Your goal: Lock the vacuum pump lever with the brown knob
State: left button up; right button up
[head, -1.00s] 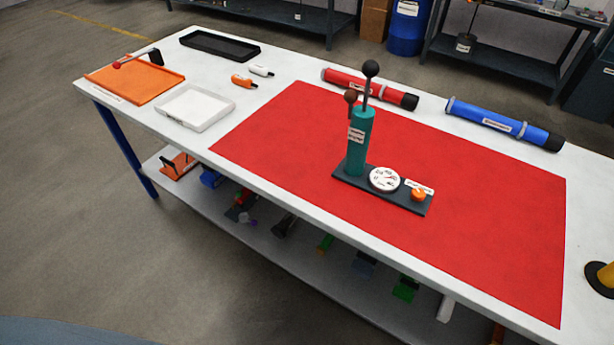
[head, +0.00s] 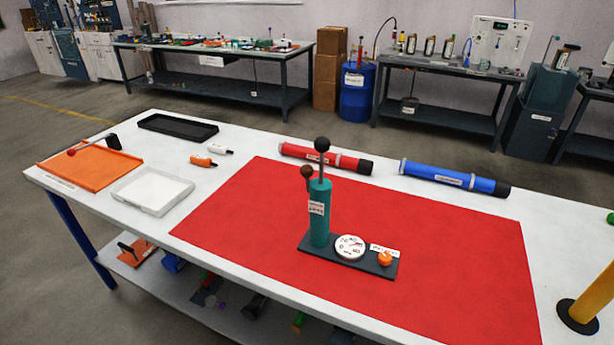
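The vacuum pump (head: 319,222) stands upright on a dark base plate on the red mat (head: 430,215). Its body is a teal cylinder with a white label. A brown knob (head: 307,171) sits at the upper left of the cylinder. A taller rod with a black ball (head: 322,144) rises from the top. A white dial gauge (head: 350,247) and an orange knob (head: 385,258) are on the base to the right. Whether the lever is locked cannot be told from here. Neither of my grippers is in view.
A red tube (head: 310,155) and a blue tube (head: 440,176) lie behind the mat. An orange tray (head: 90,172), a white tray (head: 150,190) and a black tray (head: 178,128) sit at the left. A yellow post (head: 590,300) stands at the right edge.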

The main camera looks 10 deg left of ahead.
aim_at(306, 171)
jog(key=k, duration=0.5)
jog(key=u, duration=1.55)
jog(key=i, duration=1.15)
jog(key=z, duration=2.7)
